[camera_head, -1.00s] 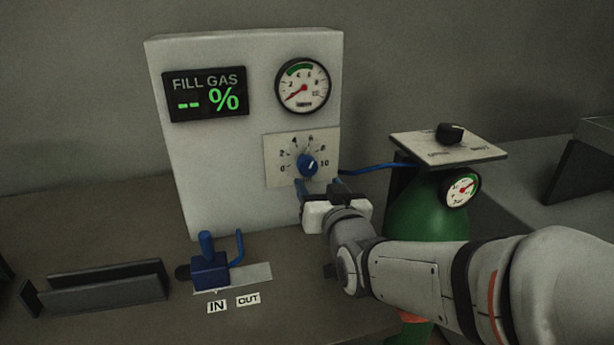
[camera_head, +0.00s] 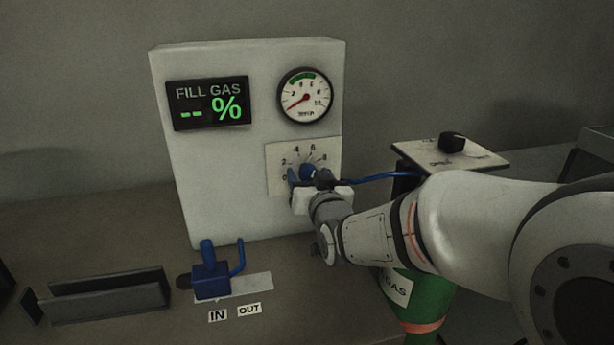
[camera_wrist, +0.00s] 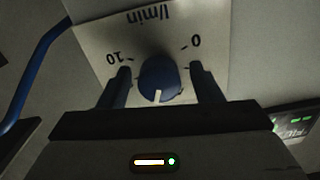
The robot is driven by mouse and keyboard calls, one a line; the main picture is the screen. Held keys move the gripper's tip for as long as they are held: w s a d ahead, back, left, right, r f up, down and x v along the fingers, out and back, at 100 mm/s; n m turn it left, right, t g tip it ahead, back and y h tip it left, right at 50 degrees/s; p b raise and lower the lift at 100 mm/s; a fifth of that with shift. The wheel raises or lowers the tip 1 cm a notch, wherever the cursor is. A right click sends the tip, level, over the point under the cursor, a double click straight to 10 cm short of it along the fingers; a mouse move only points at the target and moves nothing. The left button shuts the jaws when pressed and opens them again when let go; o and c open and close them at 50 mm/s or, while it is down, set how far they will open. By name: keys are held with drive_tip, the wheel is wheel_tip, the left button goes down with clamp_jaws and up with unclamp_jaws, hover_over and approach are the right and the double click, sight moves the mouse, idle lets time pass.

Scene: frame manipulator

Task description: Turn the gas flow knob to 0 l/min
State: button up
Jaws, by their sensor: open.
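The blue gas flow knob (camera_wrist: 160,80) sits on a pale dial plate (camera_head: 277,153) on the front of the grey panel, partly hidden by my gripper in the head view. In the wrist view the dial is upside down, with 0 at right and 10 at left. The knob's white mark points toward the bottom of that picture, away from both 0 and 10. My gripper (camera_wrist: 163,85) is open. Its two blue fingers stand on either side of the knob, with a visible gap on each side.
A fill gas display (camera_head: 208,103) reads "-- %", beside a round gauge (camera_head: 305,96) with its needle low. Right of the panel are a blue hose (camera_head: 375,178) and a green gas cylinder (camera_head: 430,305). A blue IN/OUT lever (camera_head: 210,275) stands below left.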

drive_tip(key=shift+c, duration=0.5)
drive_tip(key=c, duration=0.9)
drive_tip(key=shift+a, duration=0.1)
